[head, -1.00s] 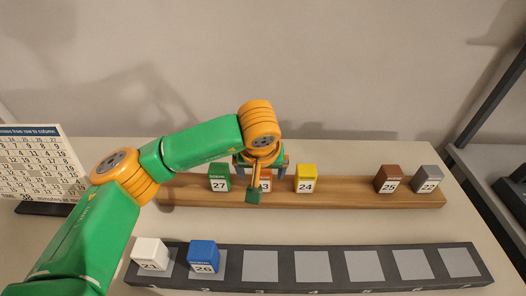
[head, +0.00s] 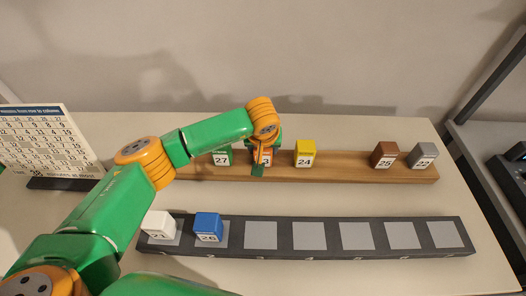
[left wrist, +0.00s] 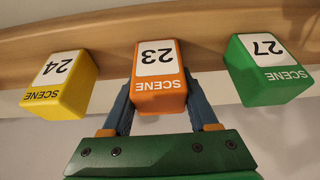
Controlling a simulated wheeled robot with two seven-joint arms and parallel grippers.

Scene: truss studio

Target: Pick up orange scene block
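The orange scene block (left wrist: 160,88), numbered 23, sits in the wooden rack row between the green block (left wrist: 265,70) and the yellow block (left wrist: 60,84). In the head view the orange block (head: 266,161) is largely hidden behind my left gripper (head: 264,152). In the left wrist view the two blue fingers of my left gripper (left wrist: 160,104) lie close along both sides of the orange block, with no clear gap, so it looks shut on it. The block still appears in line with its neighbours; any lift is too small to tell. My right gripper is not in view.
The wooden rack (head: 345,170) also holds a brown block (head: 384,155) and a grey block (head: 422,156). In front, a dark slotted strip (head: 330,255) holds a white block (head: 158,225) and a blue block (head: 208,227); its other pads are bare. A number chart (head: 45,140) stands at left.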

